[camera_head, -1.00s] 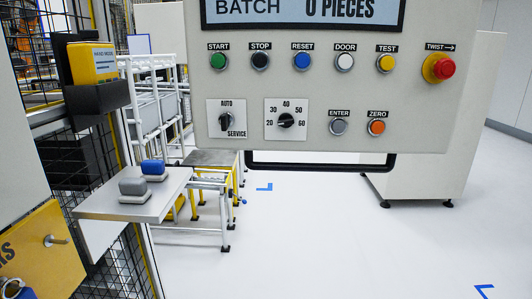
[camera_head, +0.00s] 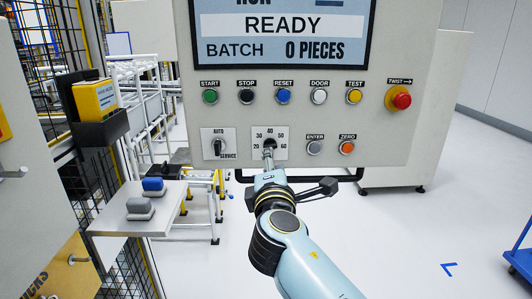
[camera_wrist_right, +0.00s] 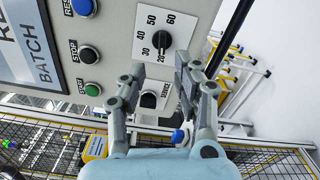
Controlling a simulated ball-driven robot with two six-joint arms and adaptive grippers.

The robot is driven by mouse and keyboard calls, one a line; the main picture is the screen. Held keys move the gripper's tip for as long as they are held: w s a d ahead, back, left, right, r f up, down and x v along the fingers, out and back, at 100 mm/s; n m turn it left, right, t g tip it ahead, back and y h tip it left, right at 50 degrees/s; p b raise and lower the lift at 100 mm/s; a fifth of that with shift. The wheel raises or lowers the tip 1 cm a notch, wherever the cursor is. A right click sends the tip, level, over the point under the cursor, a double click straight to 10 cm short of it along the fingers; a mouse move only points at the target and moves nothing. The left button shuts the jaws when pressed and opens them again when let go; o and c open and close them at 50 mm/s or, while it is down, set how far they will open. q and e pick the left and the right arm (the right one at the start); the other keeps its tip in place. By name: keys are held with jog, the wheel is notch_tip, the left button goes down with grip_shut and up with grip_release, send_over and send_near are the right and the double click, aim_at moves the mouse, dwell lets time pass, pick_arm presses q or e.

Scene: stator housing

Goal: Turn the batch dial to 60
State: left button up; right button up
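The batch dial (camera_head: 269,144) is a black knob on a white plate marked 20 to 60, low on the grey control panel (camera_head: 380,140). The right wrist view shows the dial (camera_wrist_right: 161,40) unobstructed, its bar lying roughly along the line between 20 and 60. I cannot tell which end is the pointer. My right gripper (camera_head: 268,160) is just below and in front of the dial, partly covering its plate. In the right wrist view my right gripper (camera_wrist_right: 160,70) has its fingers apart, with nothing between them, and the dial beyond the tips. My left gripper is not in view.
The AUTO/SERVICE switch (camera_head: 218,146) is left of the dial; ENTER (camera_head: 314,148) and ZERO (camera_head: 347,148) buttons are to its right. Several buttons form a row above. The display (camera_head: 282,30) reads READY, BATCH 0 PIECES. A black rail (camera_head: 345,179) runs below the panel.

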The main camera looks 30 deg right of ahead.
aim_at(270, 146)
jog(key=x, duration=0.7)
jog(key=shift+w+d, duration=0.2)
jog(key=shift+w, duration=0.05)
jog(key=shift+f, duration=0.1)
jog(key=shift+c, duration=0.2)
